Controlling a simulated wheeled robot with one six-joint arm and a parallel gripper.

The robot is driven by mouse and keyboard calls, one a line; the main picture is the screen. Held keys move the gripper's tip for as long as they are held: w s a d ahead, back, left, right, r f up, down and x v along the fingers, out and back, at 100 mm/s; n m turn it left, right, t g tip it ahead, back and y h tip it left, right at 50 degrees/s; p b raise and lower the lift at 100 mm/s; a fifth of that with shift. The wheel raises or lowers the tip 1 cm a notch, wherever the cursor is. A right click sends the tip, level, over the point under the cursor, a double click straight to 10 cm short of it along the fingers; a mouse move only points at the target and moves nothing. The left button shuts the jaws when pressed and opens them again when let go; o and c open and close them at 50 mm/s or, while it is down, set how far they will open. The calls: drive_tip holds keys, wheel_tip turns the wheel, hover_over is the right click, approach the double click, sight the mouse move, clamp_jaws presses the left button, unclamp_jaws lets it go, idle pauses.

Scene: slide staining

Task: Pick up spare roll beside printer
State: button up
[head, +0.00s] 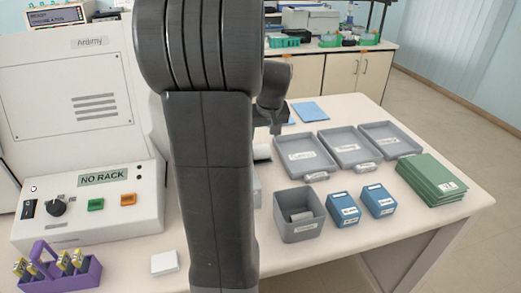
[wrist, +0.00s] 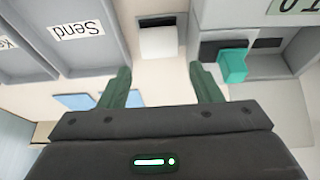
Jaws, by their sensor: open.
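A white roll-like piece (wrist: 158,43) with a dark strip at its far edge shows in the wrist view, ahead of my open gripper (wrist: 162,82) and roughly centred between its fingers. I cannot tell for sure whether it is the spare roll or part of the printer. The fingers are apart with nothing between them. In the head view my gripper (head: 272,125) hangs above the table, partly hidden by my arm. A white piece (head: 262,152) shows below it, beside my arm. The printer cannot be made out clearly; my arm covers that area.
Grey labelled trays (head: 305,153) stand right of my gripper. In front are a grey bin (head: 298,228) with a pale piece inside, blue boxes (head: 343,209) and green folders (head: 432,180). A teal block (wrist: 232,65) sits right in the wrist view. A purple rack (head: 60,275) stands left.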

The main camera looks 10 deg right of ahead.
drive_tip(key=x, duration=0.5)
drive_tip(key=shift+f, duration=0.15)
drive_tip(key=shift+w+p+x, duration=0.15)
drive_tip(key=shift+p+x, duration=0.25)
drive_tip(key=shift+x, duration=0.85)
drive_tip(key=shift+w+p+x, duration=0.2)
drive_tip(key=shift+p+x, duration=0.15)
drive_tip(key=shift+x, duration=0.95)
drive_tip(key=shift+c, duration=0.2)
drive_tip(key=c, duration=0.6)
